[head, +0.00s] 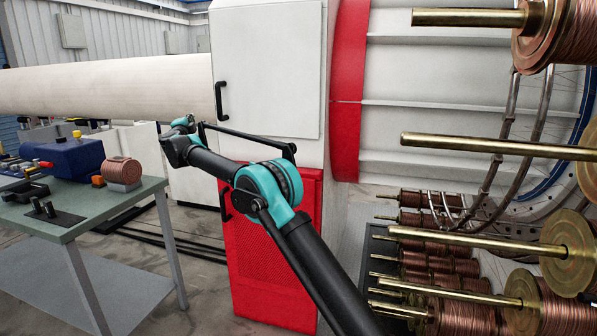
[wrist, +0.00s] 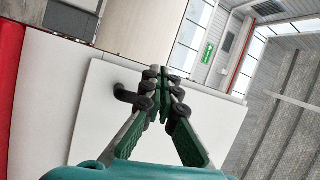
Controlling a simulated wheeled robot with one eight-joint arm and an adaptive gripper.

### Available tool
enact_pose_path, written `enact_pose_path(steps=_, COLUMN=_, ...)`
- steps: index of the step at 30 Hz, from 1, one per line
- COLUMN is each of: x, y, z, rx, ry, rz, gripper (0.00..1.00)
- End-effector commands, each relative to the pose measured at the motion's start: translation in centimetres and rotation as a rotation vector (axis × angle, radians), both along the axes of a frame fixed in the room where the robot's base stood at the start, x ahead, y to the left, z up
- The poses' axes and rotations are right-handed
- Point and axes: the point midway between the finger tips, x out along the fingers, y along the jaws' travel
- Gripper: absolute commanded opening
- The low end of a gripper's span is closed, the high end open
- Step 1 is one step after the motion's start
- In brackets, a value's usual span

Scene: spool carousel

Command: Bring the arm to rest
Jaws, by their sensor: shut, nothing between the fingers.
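My arm reaches up and away from the lower right in the head view, with a black link and teal joints. My gripper is at its far end, small and partly hidden behind my own wrist in the head view. In the wrist view my gripper (wrist: 162,80) is shut, its fingertips together with nothing between them. It points toward the white cabinet panel (wrist: 70,100) and its black handle (wrist: 128,97). In the head view the gripper end is left of the white cabinet (head: 265,70), above the floor between cabinet and workbench.
A workbench (head: 110,208) with a blue box (head: 75,158) and a copper spool (head: 122,171) stands at left. A large pale cylinder (head: 110,90) runs behind. Brass rods (head: 480,145) with copper spools stick out at right. A red mesh panel (head: 275,255) is below the cabinet.

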Motion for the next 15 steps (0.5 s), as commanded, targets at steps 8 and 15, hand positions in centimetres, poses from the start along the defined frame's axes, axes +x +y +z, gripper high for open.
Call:
enact_pose_path(steps=8, x=0.3, y=-9.5, z=1.7, rx=-0.265, ry=-0.05, rz=0.17, gripper=0.0)
enact_pose_path(steps=15, x=-3.6, y=-18.7, z=-1.6, rx=-0.524, ry=-0.008, rz=0.303, gripper=0.0)
